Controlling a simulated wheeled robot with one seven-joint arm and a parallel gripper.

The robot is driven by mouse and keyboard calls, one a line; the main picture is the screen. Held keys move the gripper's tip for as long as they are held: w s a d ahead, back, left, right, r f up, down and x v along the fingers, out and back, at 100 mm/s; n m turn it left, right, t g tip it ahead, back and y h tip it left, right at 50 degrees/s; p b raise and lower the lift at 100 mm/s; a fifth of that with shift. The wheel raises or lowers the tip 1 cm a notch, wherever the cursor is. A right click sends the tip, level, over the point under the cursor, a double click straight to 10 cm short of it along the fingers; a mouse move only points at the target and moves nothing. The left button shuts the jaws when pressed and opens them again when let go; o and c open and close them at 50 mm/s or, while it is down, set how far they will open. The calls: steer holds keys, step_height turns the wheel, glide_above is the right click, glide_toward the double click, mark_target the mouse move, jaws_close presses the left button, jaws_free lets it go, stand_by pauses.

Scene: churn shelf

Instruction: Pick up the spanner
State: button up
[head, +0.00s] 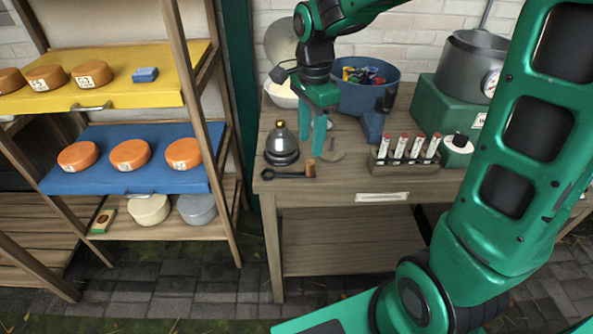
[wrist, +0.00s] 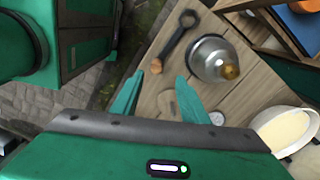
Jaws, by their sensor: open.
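The dark spanner (head: 285,174) lies near the front left edge of the wooden table, its ring end to the left. A brown cork-like piece (head: 310,167) is at its right end. In the wrist view the spanner (wrist: 175,42) runs from its ring end at the top down to the brown piece (wrist: 156,66), just beyond the fingertips. My gripper (head: 311,147) is open and empty, pointing down just behind the spanner's right end. Its two fingers also show in the wrist view (wrist: 159,77), apart with nothing between them. The fingers' exact height above the table is hard to tell.
A silver dome with a brass knob (head: 281,145) stands close behind the spanner. A flat tan piece (head: 333,156) lies right of the fingers, and a rack of vials (head: 404,155) stands farther right. A blue tub (head: 365,95) is behind. The table's front edge (head: 350,186) is near.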

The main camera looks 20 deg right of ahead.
mark_target(311, 161)
step_height(311, 161, down, 3)
steer(key=shift+s+f, duration=0.15)
steer(key=shift+f, duration=1.2)
steer(key=shift+s+f, duration=0.15)
steer(key=shift+f, duration=1.15)
jaws_close()
